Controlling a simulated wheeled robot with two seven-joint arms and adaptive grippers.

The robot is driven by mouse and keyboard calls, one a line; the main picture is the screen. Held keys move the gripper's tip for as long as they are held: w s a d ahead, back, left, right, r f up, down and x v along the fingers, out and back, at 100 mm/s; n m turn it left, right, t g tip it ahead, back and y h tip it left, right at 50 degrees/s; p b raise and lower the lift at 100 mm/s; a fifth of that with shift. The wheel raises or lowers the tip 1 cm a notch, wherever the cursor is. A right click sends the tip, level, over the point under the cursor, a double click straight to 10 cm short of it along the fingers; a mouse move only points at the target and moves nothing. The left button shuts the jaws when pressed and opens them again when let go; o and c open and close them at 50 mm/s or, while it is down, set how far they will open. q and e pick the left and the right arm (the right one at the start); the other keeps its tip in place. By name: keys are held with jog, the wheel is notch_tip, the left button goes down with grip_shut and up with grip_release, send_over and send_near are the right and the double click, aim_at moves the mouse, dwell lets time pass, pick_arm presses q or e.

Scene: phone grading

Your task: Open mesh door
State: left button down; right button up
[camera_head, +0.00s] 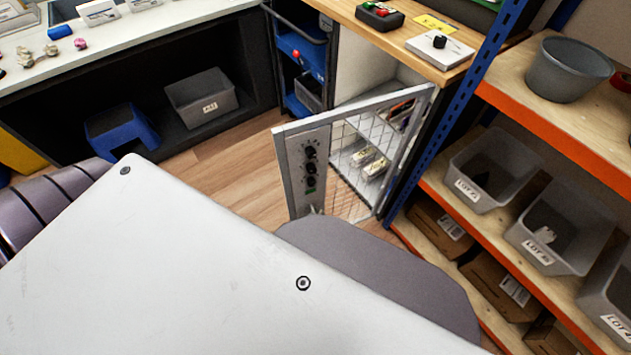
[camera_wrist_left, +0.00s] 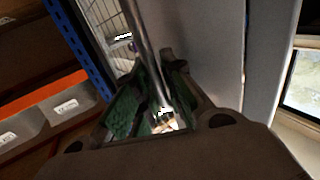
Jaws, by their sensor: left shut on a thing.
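The mesh door (camera_head: 349,139) stands swung out from a low cabinet under the wooden worktop. It has a light metal frame, wire mesh and a grey panel with dark knobs (camera_head: 310,165). Its hinge side is at the right, and the cabinet's inside (camera_head: 361,75) shows past it. In the left wrist view, my left gripper (camera_wrist_left: 157,98) is shut on a slim metal bar (camera_wrist_left: 142,42), which looks like the door's handle. Mesh (camera_wrist_left: 105,22) shows behind the bar. In the head view my own arm hides the gripper and the door's lower end. My right gripper is not seen.
A blue-posted shelf rack (camera_head: 430,134) with grey bins (camera_head: 487,168) stands close to the door's right. Wooden floor (camera_head: 232,160) is clear left of the door.

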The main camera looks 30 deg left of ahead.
pick_arm(q)
jog(key=shift+w+a+r, duration=0.1)
jog(key=shift+w+r, duration=0.15)
jog(key=shift+r, duration=0.15)
jog(key=c, duration=1.5)
grip_release()
jog(key=shift+s+d+f, duration=0.15)
jog(key=shift+s+f, duration=0.05)
jog(key=shift+s, duration=1.8)
jog(key=shift+s+d+f, duration=0.1)
jog(key=shift+s+f, duration=0.05)
jog(key=shift+s, duration=1.8)
